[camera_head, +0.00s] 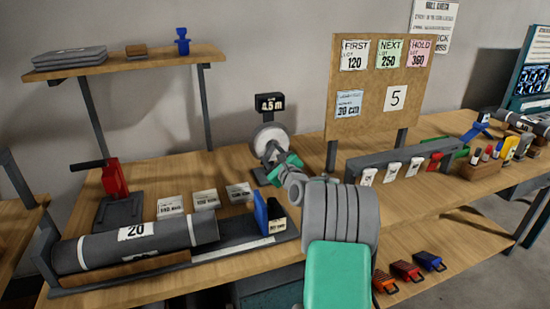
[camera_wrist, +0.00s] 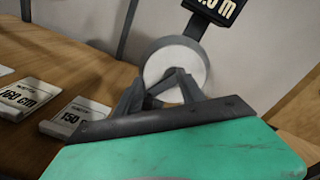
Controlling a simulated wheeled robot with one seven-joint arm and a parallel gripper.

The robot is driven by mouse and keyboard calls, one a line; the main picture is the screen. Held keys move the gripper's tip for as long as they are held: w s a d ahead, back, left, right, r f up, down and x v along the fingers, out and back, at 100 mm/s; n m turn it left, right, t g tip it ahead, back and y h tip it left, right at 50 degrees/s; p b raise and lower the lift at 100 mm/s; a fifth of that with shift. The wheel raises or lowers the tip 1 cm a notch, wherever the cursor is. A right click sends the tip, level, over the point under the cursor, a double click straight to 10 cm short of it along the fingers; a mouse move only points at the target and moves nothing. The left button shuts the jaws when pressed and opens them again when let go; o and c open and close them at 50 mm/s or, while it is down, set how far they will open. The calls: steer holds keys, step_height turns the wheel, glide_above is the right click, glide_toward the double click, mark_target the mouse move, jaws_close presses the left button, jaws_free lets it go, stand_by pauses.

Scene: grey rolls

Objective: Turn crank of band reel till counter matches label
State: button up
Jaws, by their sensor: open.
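The band reel (camera_head: 268,134) stands at the back of the bench, a pale disc on a dark stand; its disc (camera_wrist: 168,58) fills the middle of the wrist view. Above it is a black counter (camera_head: 270,103), seemingly reading 4.5 m; in the wrist view the counter (camera_wrist: 215,10) is cut off at the top. My gripper (camera_wrist: 177,82) is open, its dark fingers in front of the disc's lower part. The crank is not distinguishable behind the fingers, and I cannot tell contact. A blue label (camera_head: 348,104), apparently 30 cm, and a white label "5" (camera_head: 396,97) hang on the board.
A grey roll (camera_head: 165,238) marked 20 lies in a trough at front left. A red clamp-like tool (camera_head: 115,180) stands behind it. Several white length cards (camera_head: 205,199) lie left of the reel. The pinboard (camera_head: 343,76) and a grey rail (camera_head: 400,158) stand to the right.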

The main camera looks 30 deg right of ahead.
steer(key=s+a+r, duration=0.4)
steer(key=s+r, duration=0.1)
steer(key=s, duration=0.4)
steer(key=shift+a, duration=0.3)
steer(key=shift+w, duration=0.1)
